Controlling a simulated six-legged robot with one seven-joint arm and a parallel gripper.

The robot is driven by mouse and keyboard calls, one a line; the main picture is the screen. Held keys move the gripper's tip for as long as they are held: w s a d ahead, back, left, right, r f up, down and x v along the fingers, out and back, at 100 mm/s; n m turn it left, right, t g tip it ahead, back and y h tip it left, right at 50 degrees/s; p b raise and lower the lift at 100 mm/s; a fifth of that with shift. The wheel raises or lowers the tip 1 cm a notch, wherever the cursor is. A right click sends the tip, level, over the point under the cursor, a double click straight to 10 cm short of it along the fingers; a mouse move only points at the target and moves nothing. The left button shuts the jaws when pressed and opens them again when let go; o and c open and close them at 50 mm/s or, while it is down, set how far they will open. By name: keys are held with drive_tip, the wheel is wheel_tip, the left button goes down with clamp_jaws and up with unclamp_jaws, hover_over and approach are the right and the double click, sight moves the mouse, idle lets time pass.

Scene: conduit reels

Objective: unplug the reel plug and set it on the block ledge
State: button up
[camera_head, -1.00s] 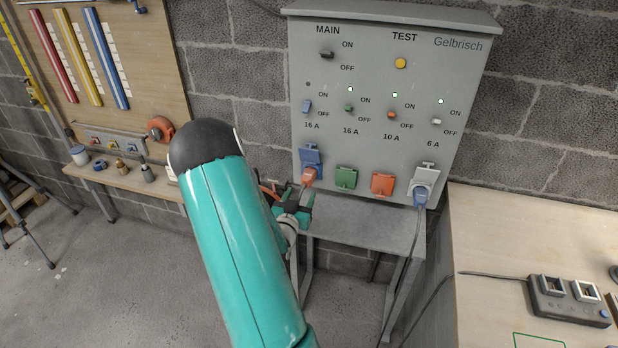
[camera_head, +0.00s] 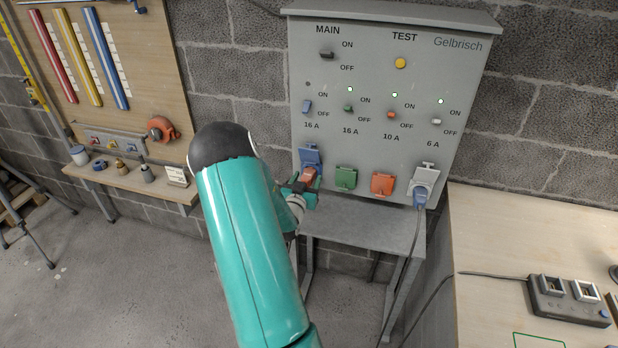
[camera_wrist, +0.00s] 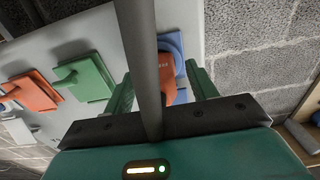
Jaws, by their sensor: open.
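An orange plug (camera_head: 308,176) sits in the blue 16 A socket (camera_head: 311,156) at the lower left of the grey panel. My gripper (camera_head: 304,187) is at this plug. In the wrist view, the open green fingers (camera_wrist: 160,82) stand on either side of the orange plug (camera_wrist: 166,72), with the blue socket (camera_wrist: 174,48) behind it. A dark bar or cable crosses in front and hides part of the plug. I cannot tell whether a finger touches it. A grey ledge (camera_head: 370,222) lies below the panel.
Closed green (camera_head: 346,177) and orange (camera_head: 382,184) sockets are right of the plug. A wooden bench (camera_head: 500,240) with a charger (camera_head: 570,300) stands right.

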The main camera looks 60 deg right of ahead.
drive_tip(key=shift+d, duration=0.6)
drive_tip(key=shift+c, duration=0.5)
clamp_jaws()
drive_tip(key=a, duration=0.6)
drive_tip(key=shift+s, duration=0.4)
idle(1.0)
